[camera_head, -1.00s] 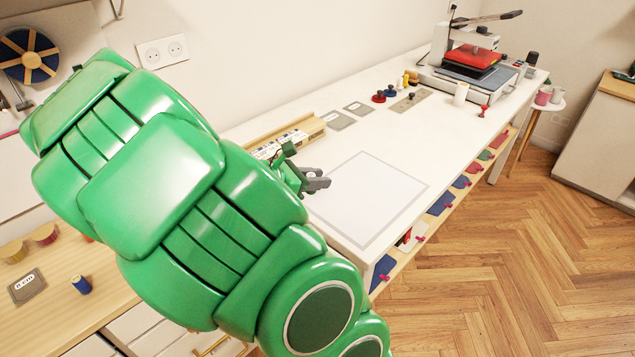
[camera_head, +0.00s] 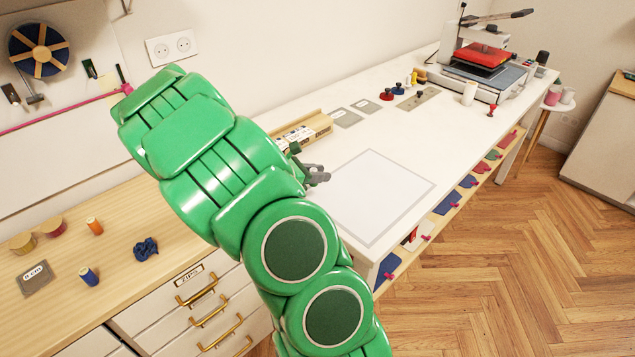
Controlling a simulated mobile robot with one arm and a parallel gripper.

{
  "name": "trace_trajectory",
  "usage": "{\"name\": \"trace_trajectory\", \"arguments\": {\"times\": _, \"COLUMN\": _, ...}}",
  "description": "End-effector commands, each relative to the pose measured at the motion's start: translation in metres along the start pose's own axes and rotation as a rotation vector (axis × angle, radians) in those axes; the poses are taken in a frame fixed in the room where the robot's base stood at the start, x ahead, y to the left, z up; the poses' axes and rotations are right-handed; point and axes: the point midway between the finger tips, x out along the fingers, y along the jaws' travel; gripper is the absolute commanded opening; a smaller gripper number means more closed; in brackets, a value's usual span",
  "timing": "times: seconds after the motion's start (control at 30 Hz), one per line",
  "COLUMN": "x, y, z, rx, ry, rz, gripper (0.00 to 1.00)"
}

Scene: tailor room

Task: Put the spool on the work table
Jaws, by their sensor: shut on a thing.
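The white work table (camera_head: 350,235) runs from the middle to the far right, with a pale grey-bordered square on its near part. My gripper (camera_head: 324,176) is over the table at that square's left edge. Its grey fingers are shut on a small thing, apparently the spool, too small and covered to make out. I cannot tell whether it touches the tabletop.
A long box (camera_head: 305,130) lies behind my gripper. Grey cards (camera_head: 345,117), stamps (camera_head: 386,95), a white cup-like thing (camera_head: 469,93) and a red-topped press (camera_head: 482,58) stand farther back. The marked square (camera_head: 372,195) is bare. Coloured cloths fill the shelf below.

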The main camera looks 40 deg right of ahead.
Motion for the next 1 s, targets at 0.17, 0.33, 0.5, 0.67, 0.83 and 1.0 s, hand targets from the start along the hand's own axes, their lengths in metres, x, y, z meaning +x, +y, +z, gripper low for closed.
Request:
{"name": "trace_trajectory", "arguments": {"times": 0.17, "x": 0.003, "y": 0.003, "z": -0.004, "rx": 0.0, "ry": 0.0, "rz": 0.0, "gripper": 0.01}}
{"name": "trace_trajectory", "arguments": {"times": 0.33, "x": 0.008, "y": 0.008, "z": -0.012, "rx": -0.001, "ry": 0.001, "rz": 0.0, "gripper": 0.01}}
{"name": "trace_trajectory", "arguments": {"times": 0.5, "x": 0.015, "y": 0.008, "z": -0.029, "rx": -0.001, "ry": 0.001, "rz": 0.001, "gripper": 0.01}}
{"name": "trace_trajectory", "arguments": {"times": 0.67, "x": 0.018, "y": 0.008, "z": -0.036, "rx": 0.002, "ry": 0.0, "rz": 0.002, "gripper": 0.01}}
{"name": "trace_trajectory", "arguments": {"times": 0.83, "x": 0.018, "y": 0.008, "z": -0.036, "rx": 0.002, "ry": 0.0, "rz": 0.002, "gripper": 0.01}}
{"name": "trace_trajectory", "arguments": {"times": 1.0, "x": 0.018, "y": 0.008, "z": -0.038, "rx": 0.001, "ry": 0.0, "rz": 0.002, "gripper": 0.34}}
